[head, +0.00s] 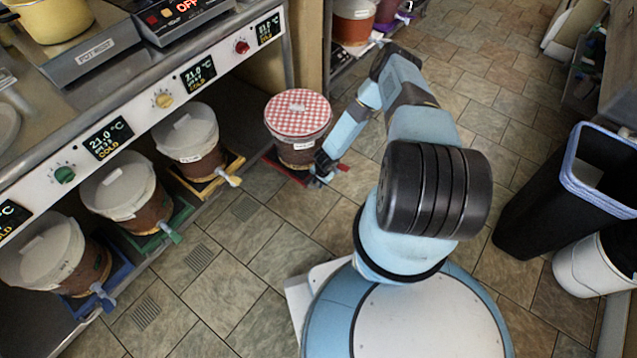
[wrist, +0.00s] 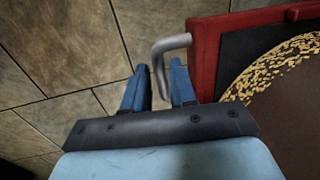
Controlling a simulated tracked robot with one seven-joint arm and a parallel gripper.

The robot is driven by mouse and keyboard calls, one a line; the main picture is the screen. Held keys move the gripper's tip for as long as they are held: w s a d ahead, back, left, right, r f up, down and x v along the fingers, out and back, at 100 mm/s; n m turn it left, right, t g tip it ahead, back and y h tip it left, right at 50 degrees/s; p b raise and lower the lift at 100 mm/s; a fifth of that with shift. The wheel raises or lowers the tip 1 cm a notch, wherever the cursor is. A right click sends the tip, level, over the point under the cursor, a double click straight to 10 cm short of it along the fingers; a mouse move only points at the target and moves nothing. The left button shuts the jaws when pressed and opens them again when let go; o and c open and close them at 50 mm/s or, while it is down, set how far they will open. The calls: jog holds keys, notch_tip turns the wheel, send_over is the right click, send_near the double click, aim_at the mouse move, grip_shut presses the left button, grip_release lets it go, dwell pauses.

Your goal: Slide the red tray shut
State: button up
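The red tray (head: 286,170) is out beyond the shelf front, low over the floor, with a bucket (head: 297,125) under a red-checked cloth lid standing on it. In the wrist view the tray's red edge (wrist: 206,60) fills the upper right, with a grey bent handle (wrist: 160,65) sticking out from it. My gripper (head: 325,172) is down beside the tray's right side. In the wrist view my gripper (wrist: 160,78) has its two blue fingers apart, one on each side of the handle bar. Gaps seem to show beside the bar; contact is not clear.
Yellow (head: 205,182), green (head: 160,232) and blue (head: 95,285) trays with lidded buckets sit under the counter to the left. A tan post (head: 309,50) stands behind the red tray. A black bin (head: 550,190) is at right. The tiled floor in front is clear.

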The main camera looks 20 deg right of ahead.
grip_shut()
jog(key=shift+a, duration=0.1)
jog(key=shift+w, duration=0.1)
